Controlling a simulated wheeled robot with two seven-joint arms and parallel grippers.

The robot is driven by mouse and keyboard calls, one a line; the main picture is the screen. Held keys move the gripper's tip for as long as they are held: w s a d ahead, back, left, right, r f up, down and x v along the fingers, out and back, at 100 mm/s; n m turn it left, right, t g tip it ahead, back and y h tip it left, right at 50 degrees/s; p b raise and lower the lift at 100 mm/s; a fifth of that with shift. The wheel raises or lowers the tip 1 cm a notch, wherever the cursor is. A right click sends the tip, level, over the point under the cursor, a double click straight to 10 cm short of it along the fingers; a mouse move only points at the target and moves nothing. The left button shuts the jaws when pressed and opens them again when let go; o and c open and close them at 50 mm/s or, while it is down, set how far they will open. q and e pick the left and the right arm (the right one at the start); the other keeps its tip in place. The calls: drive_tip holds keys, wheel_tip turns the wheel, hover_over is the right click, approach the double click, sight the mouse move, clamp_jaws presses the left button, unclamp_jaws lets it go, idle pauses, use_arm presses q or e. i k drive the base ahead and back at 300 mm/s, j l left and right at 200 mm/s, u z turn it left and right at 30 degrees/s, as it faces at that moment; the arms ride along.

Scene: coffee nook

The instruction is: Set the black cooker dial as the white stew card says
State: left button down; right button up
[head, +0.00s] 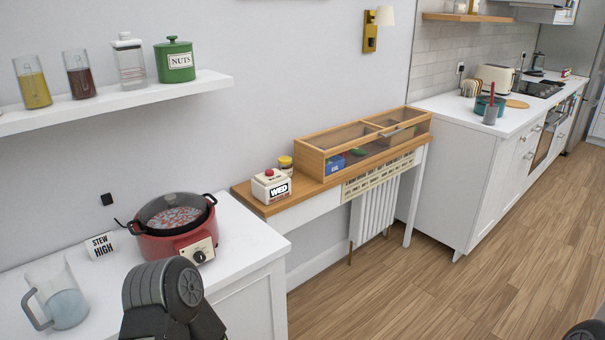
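The red cooker (176,246) stands on the white counter at the lower left, with a dark rim and reddish and pale pieces of food inside. Its black dial (199,256) sits on a cream panel on the front right side; its markings and pointer are too small to read. The white stew card (101,245) leans near the wall left of the cooker and reads "STEW HIGH". A dark grey link of my arm rises in front of the cooker, just below the dial. Neither gripper's fingers show in the head view.
A clear jug (65,298) with bluish liquid stands left on the counter (236,231). A shelf (120,103) above holds jars and a green nuts tin (175,61).

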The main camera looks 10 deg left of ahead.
sight(199, 256)
drive_tip(key=u, duration=1.15)
